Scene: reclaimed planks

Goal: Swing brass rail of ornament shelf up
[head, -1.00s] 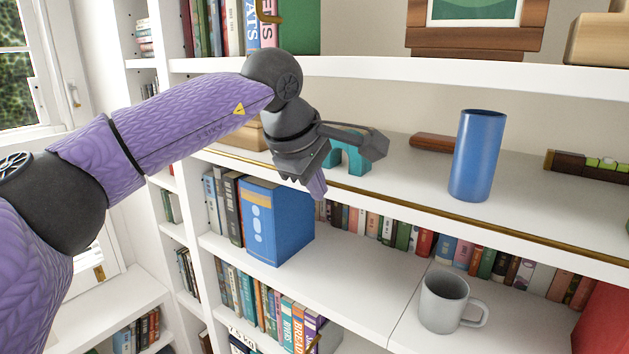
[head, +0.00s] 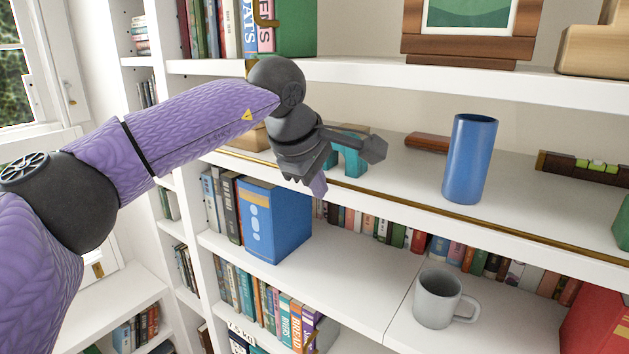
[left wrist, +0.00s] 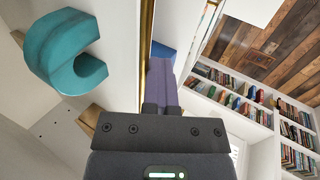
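The brass rail (head: 400,202) runs low along the front edge of the ornament shelf (head: 409,183), beneath the ornaments. In the left wrist view it is a thin upright gold strip (left wrist: 147,40). My left gripper (head: 319,184) points down just in front of this shelf edge, by the left part of the rail. In the left wrist view its purple fingers (left wrist: 161,83) are together, beside the rail, with nothing seen between them. Whether they touch the rail I cannot tell. The gripper hides a short piece of the rail. My right gripper is not in view.
A teal arch ornament (head: 349,158) stands behind my left gripper, also at upper left in the left wrist view (left wrist: 60,55). A blue vase (head: 470,160) stands further right. Below are a blue box file (head: 275,220) and a grey mug (head: 437,300). The shelf above (head: 420,76) limits height.

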